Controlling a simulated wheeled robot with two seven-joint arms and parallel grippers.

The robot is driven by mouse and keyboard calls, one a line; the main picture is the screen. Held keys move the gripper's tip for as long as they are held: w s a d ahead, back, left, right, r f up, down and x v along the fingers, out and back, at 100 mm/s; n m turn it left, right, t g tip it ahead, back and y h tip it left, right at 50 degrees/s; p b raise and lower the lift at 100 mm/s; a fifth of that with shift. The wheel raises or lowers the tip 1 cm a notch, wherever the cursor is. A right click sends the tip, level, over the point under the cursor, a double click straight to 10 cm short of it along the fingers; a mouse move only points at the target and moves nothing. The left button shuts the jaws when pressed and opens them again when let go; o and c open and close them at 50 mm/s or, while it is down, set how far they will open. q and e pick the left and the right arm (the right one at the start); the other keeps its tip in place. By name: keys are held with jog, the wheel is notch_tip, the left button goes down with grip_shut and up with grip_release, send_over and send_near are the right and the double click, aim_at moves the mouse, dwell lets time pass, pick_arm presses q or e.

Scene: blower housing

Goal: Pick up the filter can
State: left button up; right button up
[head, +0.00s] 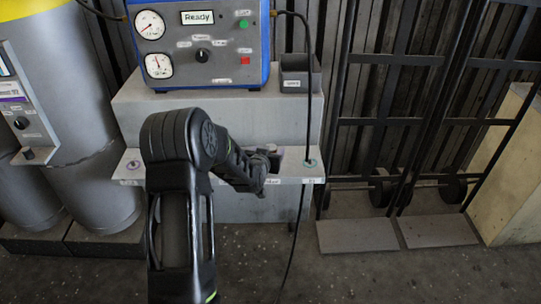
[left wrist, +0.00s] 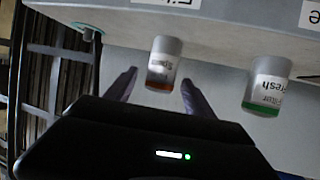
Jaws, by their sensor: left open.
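In the left wrist view a small white can with an orange-brown band (left wrist: 164,65) stands on a grey shelf (left wrist: 225,50). Its upside-down label is hard to read. A second white can with a green band (left wrist: 268,86), labelled "Filter Fresh" upside down, stands to its right. My left gripper (left wrist: 158,78) is open, with its fingers on either side of the orange-banded can; I cannot tell whether they touch it. In the head view my left gripper (head: 266,166) is over the right part of the shelf, and the arm hides much there. My right gripper is not in view.
A blue-framed control panel (head: 200,45) reading "Ready" stands on a grey block above the shelf. A small dark bin (head: 298,80) sits beside it. A black cable hangs down at the shelf's right end. Hand trucks (head: 395,120) stand right, large grey cylinders (head: 75,100) left.

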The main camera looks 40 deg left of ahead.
pick_arm(q)
grip_shut()
dwell(0.8)
